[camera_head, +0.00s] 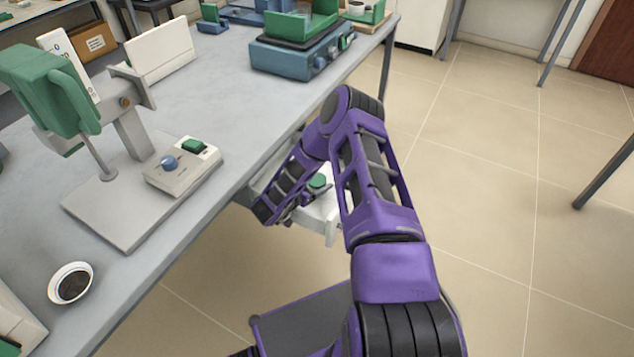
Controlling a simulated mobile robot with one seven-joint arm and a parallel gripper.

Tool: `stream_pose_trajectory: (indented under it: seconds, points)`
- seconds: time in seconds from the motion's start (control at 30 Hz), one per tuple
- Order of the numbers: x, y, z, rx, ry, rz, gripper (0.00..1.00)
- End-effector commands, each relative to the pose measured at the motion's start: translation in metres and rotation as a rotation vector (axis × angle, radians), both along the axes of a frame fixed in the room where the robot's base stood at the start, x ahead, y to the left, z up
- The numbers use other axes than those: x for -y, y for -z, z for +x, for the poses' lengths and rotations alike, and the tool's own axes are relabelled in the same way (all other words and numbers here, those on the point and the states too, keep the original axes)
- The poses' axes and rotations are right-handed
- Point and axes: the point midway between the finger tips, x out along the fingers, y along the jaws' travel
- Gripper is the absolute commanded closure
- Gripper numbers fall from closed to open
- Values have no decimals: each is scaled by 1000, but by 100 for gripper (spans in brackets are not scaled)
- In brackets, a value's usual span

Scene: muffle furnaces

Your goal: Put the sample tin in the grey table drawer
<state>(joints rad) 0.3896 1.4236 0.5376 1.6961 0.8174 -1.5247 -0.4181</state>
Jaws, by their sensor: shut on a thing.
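My gripper (303,199) is low beside the table's right edge, partly hidden by my own purple arm. It is shut, with a small green thing at its fingertips that looks like the sample tin (318,182). Only a small part of that thing shows. The grey table drawer (328,222) stands pulled out from under the table's edge, and its pale front end shows below the green thing. The gripper and green thing appear over or within the drawer. I cannot tell whether the tin touches the drawer floor.
The grey table (222,100) carries a green-headed stand (50,90) with a control box (183,165), a white bowl of dark material (70,284) and a blue device (300,55) at the back. Open tiled floor (490,190) lies to the right.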

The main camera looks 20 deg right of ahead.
Motion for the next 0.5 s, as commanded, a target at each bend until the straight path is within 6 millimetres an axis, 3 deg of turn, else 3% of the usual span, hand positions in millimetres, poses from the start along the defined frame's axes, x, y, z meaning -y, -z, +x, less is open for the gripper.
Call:
stream_pose_trajectory:
  seconds: [0.27,0.3,0.4,0.5]
  points:
    - [0,5,0,2,2,0,87]
    - [0,5,0,0,1,0,19]
    - [0,5,0,0,1,0,1]
    - [0,5,0,0,1,0,0]
